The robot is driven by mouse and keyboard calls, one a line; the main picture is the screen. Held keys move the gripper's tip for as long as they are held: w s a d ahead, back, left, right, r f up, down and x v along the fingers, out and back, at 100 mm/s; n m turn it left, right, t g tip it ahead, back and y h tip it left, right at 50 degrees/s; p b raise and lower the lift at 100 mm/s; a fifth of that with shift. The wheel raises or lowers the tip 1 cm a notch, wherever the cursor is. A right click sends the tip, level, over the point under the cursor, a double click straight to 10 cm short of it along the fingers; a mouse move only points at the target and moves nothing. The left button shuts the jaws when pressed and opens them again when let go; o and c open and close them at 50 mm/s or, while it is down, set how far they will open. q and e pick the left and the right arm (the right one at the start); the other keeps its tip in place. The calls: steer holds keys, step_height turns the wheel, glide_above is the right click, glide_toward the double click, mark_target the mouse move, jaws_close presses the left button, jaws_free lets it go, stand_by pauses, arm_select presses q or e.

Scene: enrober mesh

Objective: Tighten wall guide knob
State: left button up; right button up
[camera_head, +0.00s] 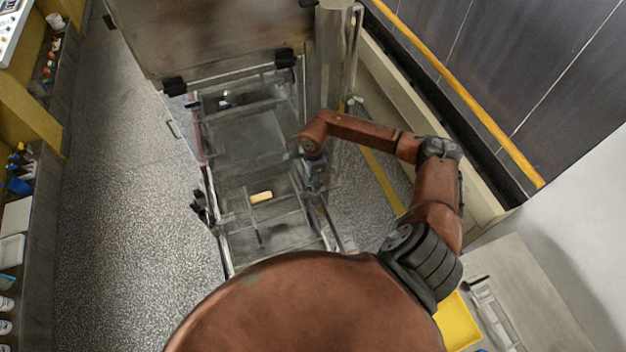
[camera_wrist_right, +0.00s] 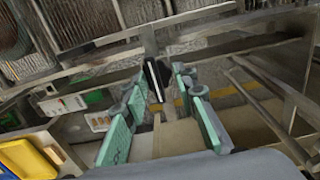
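My right gripper (camera_head: 316,180) is at the right side rail of the clear-sided conveyor frame (camera_head: 225,262) in the head view. Its two teal fingers (camera_wrist_right: 160,82) are spread apart in the right wrist view. A black, flat knob-like part with a pale stripe (camera_wrist_right: 157,78) shows between the fingertips, with gaps on both sides. I cannot tell how deep it sits between them, or whether it is the wall guide knob. In the head view the gripper and arm hide this spot. My left gripper is not in view.
A metal machine housing (camera_head: 210,38) and a steel column (camera_head: 334,50) stand behind. A yellow bin (camera_head: 457,322) is at lower right. Speckled floor on the left is clear.

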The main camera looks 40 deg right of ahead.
steer(key=shift+s+f, duration=0.1)
steer(key=shift+s, duration=0.4)
steer(key=shift+w, duration=0.2)
steer(key=shift+c, duration=1.9)
jaws_close()
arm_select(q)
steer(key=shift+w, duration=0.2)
